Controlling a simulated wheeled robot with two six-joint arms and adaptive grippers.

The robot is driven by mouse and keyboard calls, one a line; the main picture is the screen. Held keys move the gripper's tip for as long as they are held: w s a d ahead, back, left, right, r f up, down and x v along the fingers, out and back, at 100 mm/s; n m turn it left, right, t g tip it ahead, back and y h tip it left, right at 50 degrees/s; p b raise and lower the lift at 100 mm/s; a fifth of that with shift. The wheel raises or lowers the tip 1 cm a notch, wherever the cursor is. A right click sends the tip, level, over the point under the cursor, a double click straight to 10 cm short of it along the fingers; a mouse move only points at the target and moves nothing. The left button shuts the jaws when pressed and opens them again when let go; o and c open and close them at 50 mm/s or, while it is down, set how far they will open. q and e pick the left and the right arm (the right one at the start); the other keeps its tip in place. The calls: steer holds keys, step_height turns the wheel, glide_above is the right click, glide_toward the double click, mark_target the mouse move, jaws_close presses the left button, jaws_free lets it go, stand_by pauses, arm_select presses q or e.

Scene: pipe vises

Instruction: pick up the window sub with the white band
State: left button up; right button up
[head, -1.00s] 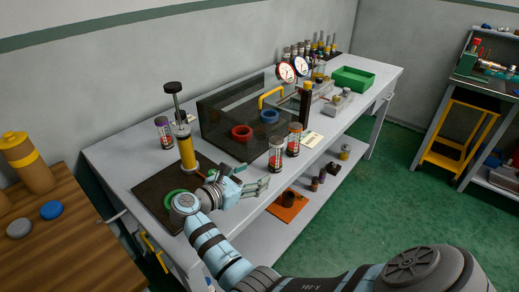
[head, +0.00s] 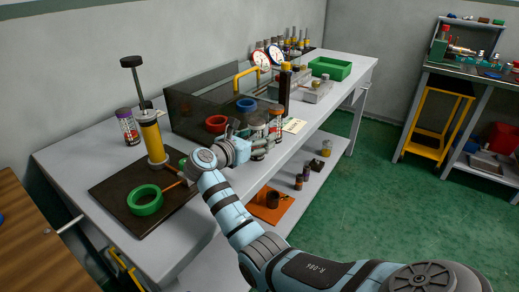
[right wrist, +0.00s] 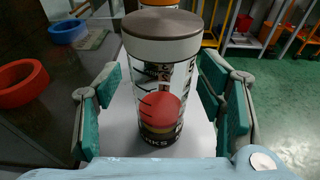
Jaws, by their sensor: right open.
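The window sub with the white band (right wrist: 160,80) stands upright in the right wrist view. It is a clear cylinder with a brown-grey cap, a white band under it and red inside. In the head view it stands near the bench's front edge (head: 258,128), partly hidden by my gripper. My right gripper (head: 263,147) is open, with its teal fingers on either side of the sub in the right wrist view (right wrist: 160,100); I cannot tell whether they touch it. My left gripper is not in view.
An orange-topped window sub (right wrist: 211,20) stands close behind. Another sub (head: 127,127) stands beside the yellow pump (head: 151,137) at the left. A dark transparent box (head: 190,122) stands behind, with a red ring (head: 216,124) and a blue ring (head: 246,105). A green ring (head: 145,201) lies on a dark mat.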

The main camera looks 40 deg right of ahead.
steer(key=shift+a+r, duration=0.1)
steer(key=shift+r, duration=0.1)
steer(key=shift+c, duration=0.6)
steer(key=shift+s, duration=0.1)
steer(key=c, duration=0.4)
jaws_close()
